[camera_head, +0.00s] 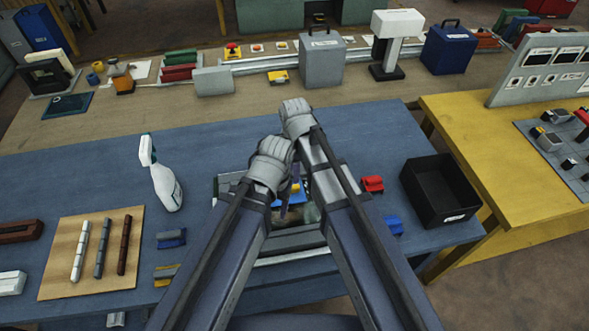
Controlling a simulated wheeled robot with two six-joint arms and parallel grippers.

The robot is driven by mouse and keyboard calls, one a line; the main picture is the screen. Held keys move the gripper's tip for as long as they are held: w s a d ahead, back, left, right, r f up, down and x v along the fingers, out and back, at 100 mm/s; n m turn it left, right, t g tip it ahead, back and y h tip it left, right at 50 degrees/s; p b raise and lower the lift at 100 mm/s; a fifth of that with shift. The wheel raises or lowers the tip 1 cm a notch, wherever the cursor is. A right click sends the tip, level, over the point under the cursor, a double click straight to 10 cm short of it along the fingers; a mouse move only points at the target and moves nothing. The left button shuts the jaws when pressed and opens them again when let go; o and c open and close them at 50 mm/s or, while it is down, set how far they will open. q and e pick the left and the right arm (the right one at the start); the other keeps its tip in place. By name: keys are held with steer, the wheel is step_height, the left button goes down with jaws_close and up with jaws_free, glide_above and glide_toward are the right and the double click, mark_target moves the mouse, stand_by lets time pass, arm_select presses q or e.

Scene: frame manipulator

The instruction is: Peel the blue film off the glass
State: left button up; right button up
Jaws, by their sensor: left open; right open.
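A framed glass piece stands on the blue table between my two arms, mostly hidden behind them. A small bright blue patch, seemingly the blue film (293,192), shows in the gap, with a grey lower frame edge (292,241) below it. My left gripper (273,158) is the lower one, just above the blue patch in the picture. My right gripper (296,112) is a little higher and to the right, close to the left one. Both are open, with no film visible in them. Whether either touches the glass cannot be told.
A wooden board (62,272) with several sticks lies further left. A black open bin (440,190) stands right, near a red clamp-like piece (372,184) and a blue one (393,225). The blue table (110,185) has bare room at left.

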mark_target(273, 228)
arm_select(q)
step_height(273, 228, down, 8)
steer(key=b, duration=0.8)
steer(key=shift+f, duration=0.15)
arm_select(e)
step_height(273, 228, down, 8)
steer(key=shift+f, duration=0.15)
steer(key=shift+c, duration=0.4)
jaws_close()
stand_by(0.4)
arm_select(q)
steer(key=shift+r, duration=0.25)
arm_select(e)
steer(key=shift+r, duration=0.25)
arm_select(q)
steer(key=shift+r+p, duration=0.65)
steer(key=shift+p, duration=0.1)
arm_select(e)
steer(key=shift+r, duration=0.65)
arm_select(q)
steer(key=shift+r, duration=0.1)
arm_select(e)
steer(key=shift+r, duration=0.1)
arm_select(q)
steer(key=shift+r+p, duration=2.5)
steer(key=shift+p, duration=0.1)
arm_select(e)
steer(key=shift+r, duration=2.5)
